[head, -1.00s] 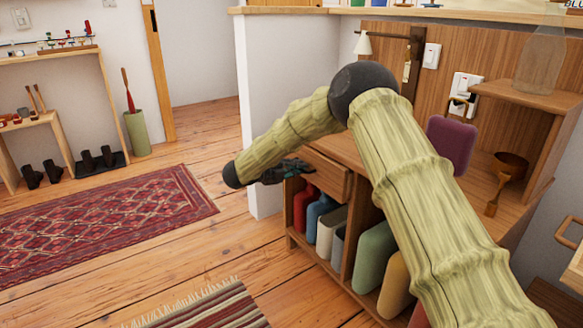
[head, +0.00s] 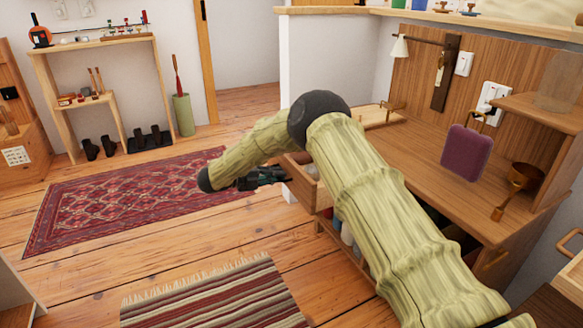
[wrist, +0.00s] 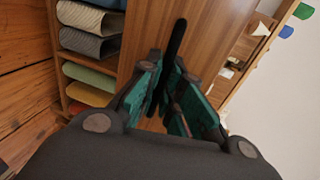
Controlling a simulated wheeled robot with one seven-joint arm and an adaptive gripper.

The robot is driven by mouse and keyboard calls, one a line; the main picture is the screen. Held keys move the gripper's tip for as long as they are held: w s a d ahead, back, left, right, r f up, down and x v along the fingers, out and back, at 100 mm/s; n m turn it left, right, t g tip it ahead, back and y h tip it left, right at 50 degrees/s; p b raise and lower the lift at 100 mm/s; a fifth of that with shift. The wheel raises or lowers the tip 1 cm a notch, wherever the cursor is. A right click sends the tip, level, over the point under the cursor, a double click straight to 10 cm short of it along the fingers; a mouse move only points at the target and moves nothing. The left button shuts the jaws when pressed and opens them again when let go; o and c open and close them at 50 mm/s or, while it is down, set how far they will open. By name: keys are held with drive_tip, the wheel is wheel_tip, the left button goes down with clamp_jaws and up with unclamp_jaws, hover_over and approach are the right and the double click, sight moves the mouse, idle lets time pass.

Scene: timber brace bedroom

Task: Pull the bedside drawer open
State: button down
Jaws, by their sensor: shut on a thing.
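The bedside drawer (head: 301,187) stands out from the wooden cabinet (head: 425,180), and a strip of its inside shows above the front. My arm hides part of it. In the wrist view its wooden front (wrist: 150,30) fills the upper middle, with a long dark bar handle (wrist: 179,35) on it. My gripper (head: 265,176) is at the drawer's front, and in the wrist view its green-padded fingers (wrist: 168,85) are closed around the handle.
Folded cloth-like items (wrist: 88,45) sit in open shelves beside the drawer front. A striped rug (head: 215,300) and a red rug (head: 120,195) lie on open floor.

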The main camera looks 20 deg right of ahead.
drive_tip(key=shift+f+v, duration=0.2)
drive_tip(key=shift+v, duration=0.95)
drive_tip(key=shift+w, duration=0.1)
drive_tip(key=c, duration=1.6)
unclamp_jaws()
drive_tip(key=shift+w+a, duration=0.1)
drive_tip(key=v, duration=1.1)
drive_tip(key=shift+a, duration=0.35)
